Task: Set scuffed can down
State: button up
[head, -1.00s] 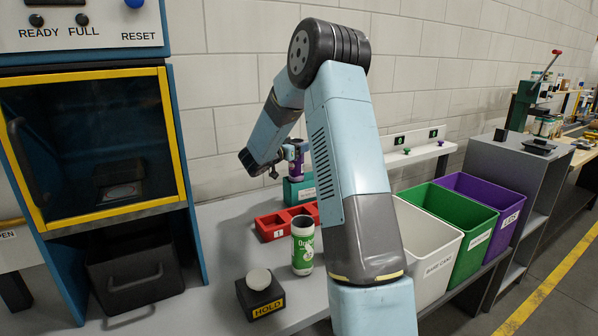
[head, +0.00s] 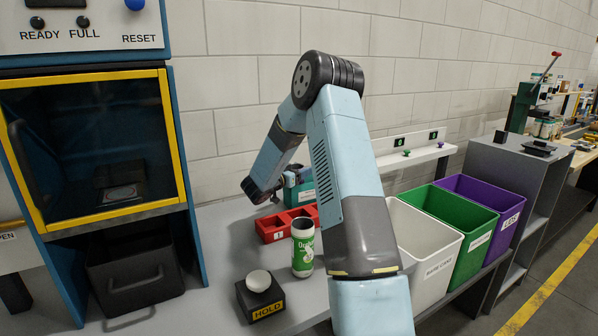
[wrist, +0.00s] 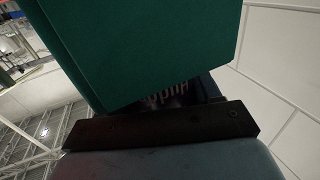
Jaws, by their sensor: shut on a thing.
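My gripper (head: 272,194) is low at the back of the bench, beside a teal box (head: 306,194) with a white label. It is shut on a dark can, mostly hidden in the head view. In the wrist view, part of the can (wrist: 168,96) shows with pale lettering, between the dark gripper part and the teal box (wrist: 150,45), which fills much of the picture. I cannot tell whether the can is inside the box or touches its floor. Any scuff on it is hidden.
A green and white can (head: 303,250) stands upright on the bench, near a HOLD button box (head: 260,297). A red divided tray (head: 270,233) lies in front of the teal box. White (head: 440,262), green (head: 478,240) and purple (head: 508,220) bins stand right. A yellow-framed machine (head: 95,150) stands left.

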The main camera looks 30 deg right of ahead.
jog(key=o, duration=1.3)
jog(key=shift+c, duration=0.2)
